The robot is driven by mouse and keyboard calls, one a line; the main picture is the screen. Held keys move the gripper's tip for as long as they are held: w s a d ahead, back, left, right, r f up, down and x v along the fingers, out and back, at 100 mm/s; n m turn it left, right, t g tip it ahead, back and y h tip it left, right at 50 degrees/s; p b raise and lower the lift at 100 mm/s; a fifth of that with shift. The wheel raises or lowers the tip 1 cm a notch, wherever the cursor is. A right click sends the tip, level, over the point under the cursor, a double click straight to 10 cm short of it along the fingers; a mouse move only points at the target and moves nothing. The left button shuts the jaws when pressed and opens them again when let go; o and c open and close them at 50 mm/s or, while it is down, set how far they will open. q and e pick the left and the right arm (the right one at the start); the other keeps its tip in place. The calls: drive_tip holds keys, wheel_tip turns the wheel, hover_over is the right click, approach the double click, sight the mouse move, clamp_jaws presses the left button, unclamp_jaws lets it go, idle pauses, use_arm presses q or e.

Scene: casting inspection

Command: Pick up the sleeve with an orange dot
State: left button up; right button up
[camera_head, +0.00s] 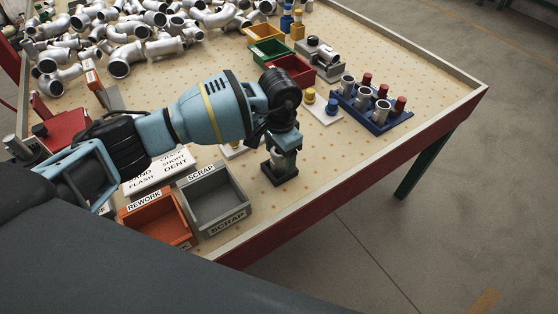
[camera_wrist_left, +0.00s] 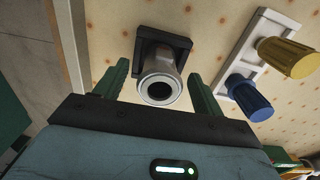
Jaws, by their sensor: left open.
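A grey metal sleeve (camera_wrist_left: 160,86) with a round open end stands on a dark square block (camera_wrist_left: 176,46) in the left wrist view. No orange dot can be made out on it. My left gripper (camera_wrist_left: 158,70) is open, with one green finger on each side of the sleeve and gaps between. In the head view my left gripper (camera_head: 283,150) is low over the dark block (camera_head: 279,175) and hides most of the sleeve. Several more metal sleeves (camera_head: 363,98) stand in a blue rack (camera_head: 372,122); no orange dot shows on them. My right gripper is out of view.
A white holder with a yellow plug (camera_wrist_left: 285,57) and a blue plug (camera_wrist_left: 248,97) is close to the gripper's right. A grey scrap bin (camera_head: 216,200) and an orange rework bin (camera_head: 158,217) stand left of the block. Pipe castings (camera_head: 120,60) crowd the far left.

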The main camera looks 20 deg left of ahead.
use_arm(q)
drive_tip(key=shift+f, duration=0.35)
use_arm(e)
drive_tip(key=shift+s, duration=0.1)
use_arm(q)
drive_tip(key=shift+c, duration=0.3)
drive_tip(key=c, duration=1.3)
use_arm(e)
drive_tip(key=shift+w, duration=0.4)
use_arm(q)
drive_tip(key=shift+o, duration=0.2)
drive_tip(key=shift+r, duration=0.1)
